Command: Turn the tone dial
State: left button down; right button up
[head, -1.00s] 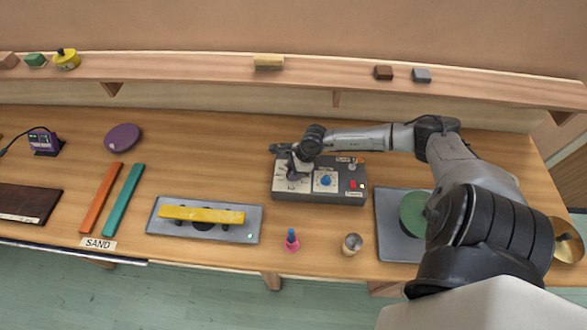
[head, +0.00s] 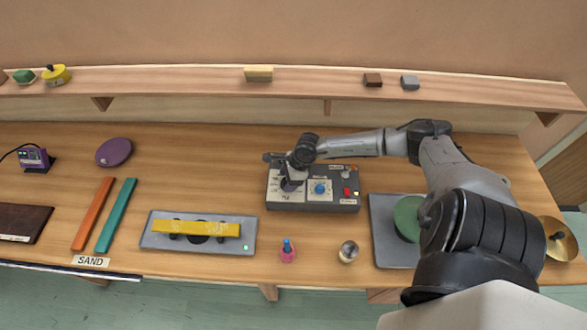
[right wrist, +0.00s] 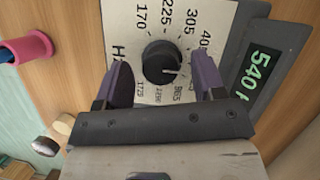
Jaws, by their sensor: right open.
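The tone dial (right wrist: 160,62) is a round black knob with a white pointer line, on a white plate with a printed Hz scale. It sits on a grey control box (head: 335,205), which also has a blue knob (head: 320,188). My right gripper (head: 288,186) is over the left part of this box and hides the dial in the head view. In the right wrist view its two purple fingers (right wrist: 162,80) are open, one on each side of the dial, with gaps between. A green-lit display (right wrist: 260,75) reads 540, its unit cut off. My left gripper is out of view.
A pink object with a blue top (head: 287,252) and a small cup-like object (head: 348,251) stand in front of the box. A grey tray with a yellow bar (head: 196,229) is to the left. A green disc (head: 407,218) lies right, partly behind my arm.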

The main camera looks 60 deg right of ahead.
jog(key=p+v, duration=0.1)
jog(key=v, duration=1.2)
jog(key=shift+r, duration=0.1)
dwell(0.5)
dwell(0.7)
